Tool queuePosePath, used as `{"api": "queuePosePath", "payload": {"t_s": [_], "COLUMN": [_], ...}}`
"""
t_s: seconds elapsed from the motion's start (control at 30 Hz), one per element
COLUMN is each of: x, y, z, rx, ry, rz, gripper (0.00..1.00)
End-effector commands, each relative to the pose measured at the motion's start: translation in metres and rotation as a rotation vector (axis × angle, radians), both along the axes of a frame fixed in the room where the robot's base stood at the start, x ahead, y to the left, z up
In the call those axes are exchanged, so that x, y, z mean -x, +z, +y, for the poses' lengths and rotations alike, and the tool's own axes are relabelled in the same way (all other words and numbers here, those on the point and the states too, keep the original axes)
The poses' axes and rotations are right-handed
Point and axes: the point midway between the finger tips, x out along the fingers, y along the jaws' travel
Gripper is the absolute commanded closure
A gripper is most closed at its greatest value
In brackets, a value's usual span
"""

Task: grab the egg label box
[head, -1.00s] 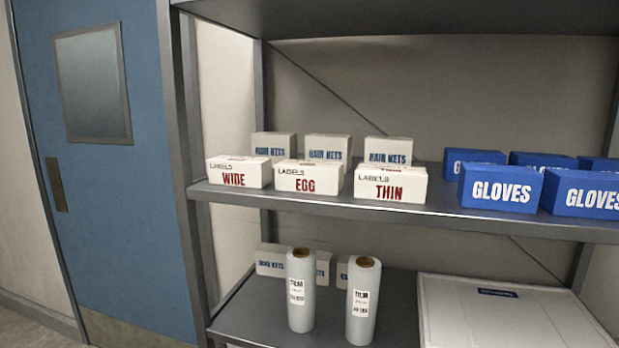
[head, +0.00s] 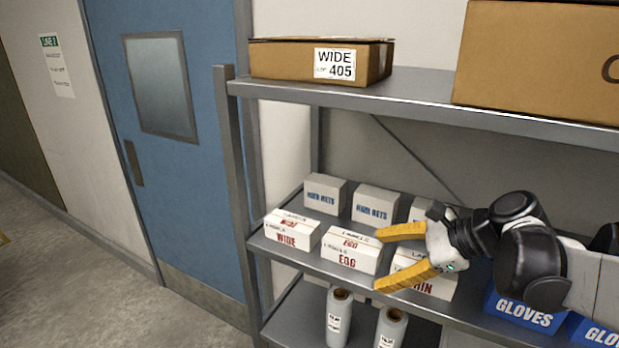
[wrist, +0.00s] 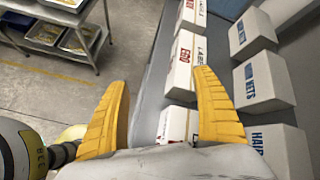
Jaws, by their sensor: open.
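The egg label box (head: 348,252), white with red EGG lettering, stands on the middle shelf between the WIDE box (head: 291,233) and the THIN box (head: 432,284). My gripper (head: 378,260) is open and empty, its yellow fingers pointing left toward the egg box's right end. The fingers overlap the THIN box in the head view and hide part of it. In the wrist view the egg box (wrist: 184,65) lies ahead, near the right fingertip, and the THIN box (wrist: 172,125) shows nearer, between the fingers (wrist: 160,80). I cannot tell whether any finger touches a box.
Hair net boxes (head: 375,204) stand behind the label boxes. Blue glove boxes (head: 524,309) are to the right, under my arm. The upper shelf (head: 420,105) carries cartons above. Film rolls (head: 339,318) stand below. Open floor lies in front of the shelf.

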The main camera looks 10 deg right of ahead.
Motion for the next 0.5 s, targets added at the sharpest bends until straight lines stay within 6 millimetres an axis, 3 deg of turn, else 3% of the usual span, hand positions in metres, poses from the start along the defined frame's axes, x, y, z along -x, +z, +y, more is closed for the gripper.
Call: {"api": "queuePosePath", "payload": {"t_s": [0.03, 0.1, 0.23, 0.33, 0.5], "x": [-0.012, -0.021, -0.030, -0.034, -0.049], "y": [-0.003, 0.005, 0.014, 0.016, 0.006], "z": [-0.017, -0.032, -0.051, -0.053, -0.031], "rx": [-0.119, -0.271, -0.444, -0.495, -0.500], "ry": [-0.073, -0.144, -0.212, -0.227, -0.226], "rz": [0.042, 0.099, 0.163, 0.183, 0.188], "gripper": [0.22, 0.22, 0.22, 0.22, 0.22]}}
